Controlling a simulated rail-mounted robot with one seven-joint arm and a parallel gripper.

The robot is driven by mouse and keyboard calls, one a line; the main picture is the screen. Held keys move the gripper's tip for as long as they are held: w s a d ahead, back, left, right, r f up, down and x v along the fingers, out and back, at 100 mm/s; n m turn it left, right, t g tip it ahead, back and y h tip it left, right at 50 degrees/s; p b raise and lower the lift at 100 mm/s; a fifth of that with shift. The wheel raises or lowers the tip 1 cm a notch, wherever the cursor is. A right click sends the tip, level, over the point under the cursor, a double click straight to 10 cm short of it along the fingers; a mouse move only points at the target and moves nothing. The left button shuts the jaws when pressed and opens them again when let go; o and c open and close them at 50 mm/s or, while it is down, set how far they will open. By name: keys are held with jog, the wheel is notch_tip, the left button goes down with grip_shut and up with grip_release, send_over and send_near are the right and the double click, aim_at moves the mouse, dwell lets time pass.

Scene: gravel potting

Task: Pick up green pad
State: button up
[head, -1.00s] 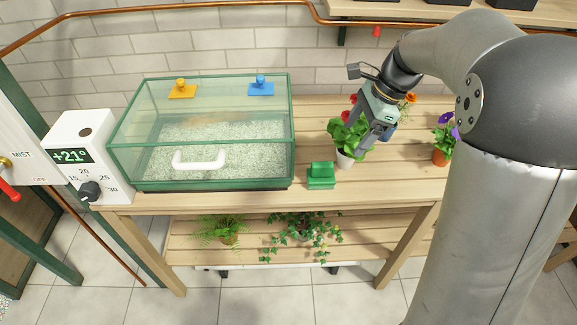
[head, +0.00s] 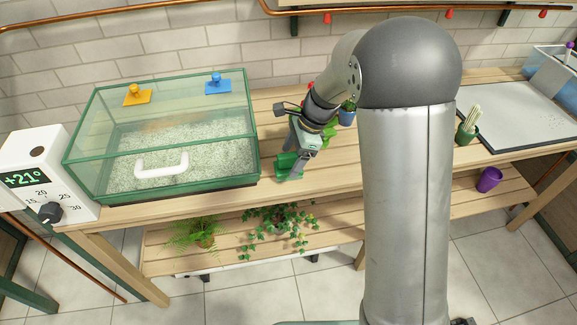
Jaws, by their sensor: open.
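The green pad (head: 284,164) is on the wooden bench, just right of the glass tank, near the bench's front edge. My gripper (head: 292,173) points down at the pad, and its fingers overlap the pad's right part in the head view. The jaws are open. The fingers and gripper body hide part of the pad, so I cannot tell whether they touch it or straddle it.
A potted plant (head: 330,130) is partly hidden behind my gripper. A grey-topped tray (head: 520,115) lies far right.

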aim_at(286, 164)
jog(key=shift+x, duration=1.95)
jog(key=shift+w+a, duration=0.1)
jog(key=shift+w, duration=0.05)
jog(key=c, duration=1.1)
jog(key=shift+o, duration=0.3)
jog(key=shift+r, duration=0.1)
jog(key=shift+r, duration=0.45)
notch_tip(286, 164, up, 2)
jog(key=shift+w+r, duration=0.1)
jog(key=shift+r, duration=0.1)
jog(key=s+d+r+b, duration=0.1)
jog(key=s+d+r, duration=0.8)
jog(key=s, duration=0.1)
jog(key=shift+d+r, duration=0.35)
jog(key=shift+d, duration=0.05)
